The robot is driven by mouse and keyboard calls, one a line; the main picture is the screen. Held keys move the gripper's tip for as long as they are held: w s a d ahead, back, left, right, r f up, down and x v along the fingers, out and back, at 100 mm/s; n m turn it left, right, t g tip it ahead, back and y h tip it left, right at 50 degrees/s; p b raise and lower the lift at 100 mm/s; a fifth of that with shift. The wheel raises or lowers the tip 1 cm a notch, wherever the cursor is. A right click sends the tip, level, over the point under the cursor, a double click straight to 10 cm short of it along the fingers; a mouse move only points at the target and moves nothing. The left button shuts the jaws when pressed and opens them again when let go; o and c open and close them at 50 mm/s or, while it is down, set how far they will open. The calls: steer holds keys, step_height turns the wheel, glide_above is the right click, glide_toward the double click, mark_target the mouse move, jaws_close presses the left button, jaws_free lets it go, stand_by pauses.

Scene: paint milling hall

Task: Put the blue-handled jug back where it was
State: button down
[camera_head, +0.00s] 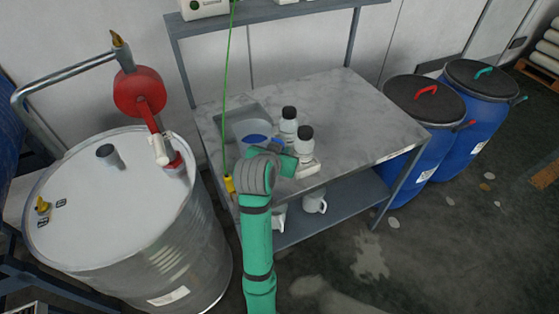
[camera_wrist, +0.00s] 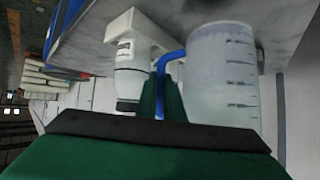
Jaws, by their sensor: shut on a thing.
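The blue-handled jug is a translucent measuring jug (camera_head: 243,130) on or just above the left part of the marble-topped bench (camera_head: 345,105). In the wrist view the jug (camera_wrist: 222,75) appears upside down, with graduation marks and a blue handle (camera_wrist: 166,62). My gripper (camera_head: 280,152) reaches over the bench's front edge, and its green fingers (camera_wrist: 165,95) are shut on the handle. The jug looks upright, with its base close to the bench top; I cannot tell whether it touches. My wrist partly hides it in the head view.
Two white dark-capped bottles (camera_head: 288,124) (camera_head: 305,143) stand close right of the jug, by a white holder (camera_head: 308,169). A grey tray (camera_head: 232,112) lies behind the jug. A green cord with a yellow end (camera_head: 229,184) hangs at left. The bench's right side is clear.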

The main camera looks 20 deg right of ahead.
steer(key=shift+f, duration=2.15)
steer(key=c, duration=1.9)
jaws_free()
steer(key=shift+f, duration=0.1)
steer(key=shift+o, duration=0.2)
